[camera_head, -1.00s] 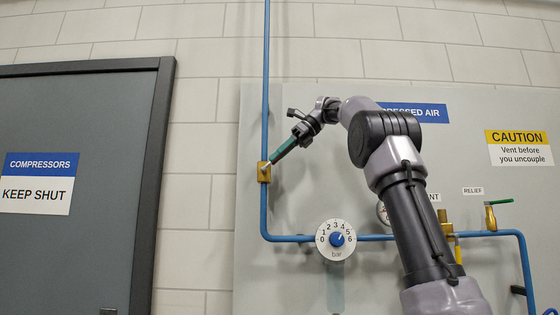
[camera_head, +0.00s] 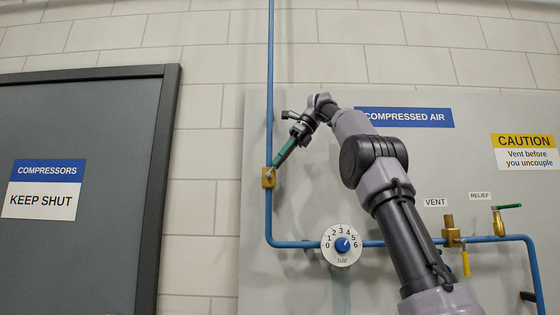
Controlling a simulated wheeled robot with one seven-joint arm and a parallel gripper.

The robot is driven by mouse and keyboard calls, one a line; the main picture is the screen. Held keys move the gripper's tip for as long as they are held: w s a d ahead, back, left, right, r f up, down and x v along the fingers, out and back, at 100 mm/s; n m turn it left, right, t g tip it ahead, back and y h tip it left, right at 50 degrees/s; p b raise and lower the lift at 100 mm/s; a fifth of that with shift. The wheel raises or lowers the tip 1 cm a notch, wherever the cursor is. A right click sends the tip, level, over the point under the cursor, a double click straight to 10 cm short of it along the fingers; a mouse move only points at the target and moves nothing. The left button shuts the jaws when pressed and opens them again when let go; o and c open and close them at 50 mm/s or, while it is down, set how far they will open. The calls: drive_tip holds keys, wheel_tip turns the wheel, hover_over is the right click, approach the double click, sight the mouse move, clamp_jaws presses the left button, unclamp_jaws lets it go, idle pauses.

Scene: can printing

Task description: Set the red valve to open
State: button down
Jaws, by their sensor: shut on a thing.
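No red valve handle shows. A brass valve (camera_head: 268,179) sits on the vertical blue pipe at the left of the grey panel. Its teal lever (camera_head: 285,154) slants up and right, between upright and level, nearer to upright. My gripper (camera_head: 299,131) is shut on the upper end of this lever. The finger contact is small and partly hidden.
A round bar dial (camera_head: 342,245) with a blue knob is on the lower pipe. The vent valve has a yellow lever (camera_head: 466,264) hanging down. The relief valve has a green lever (camera_head: 509,206), nearly level. A grey door (camera_head: 85,260) is at left.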

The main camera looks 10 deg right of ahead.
drive_tip(key=c, duration=0.8)
unclamp_jaws()
drive_tip(key=shift+d, duration=0.15)
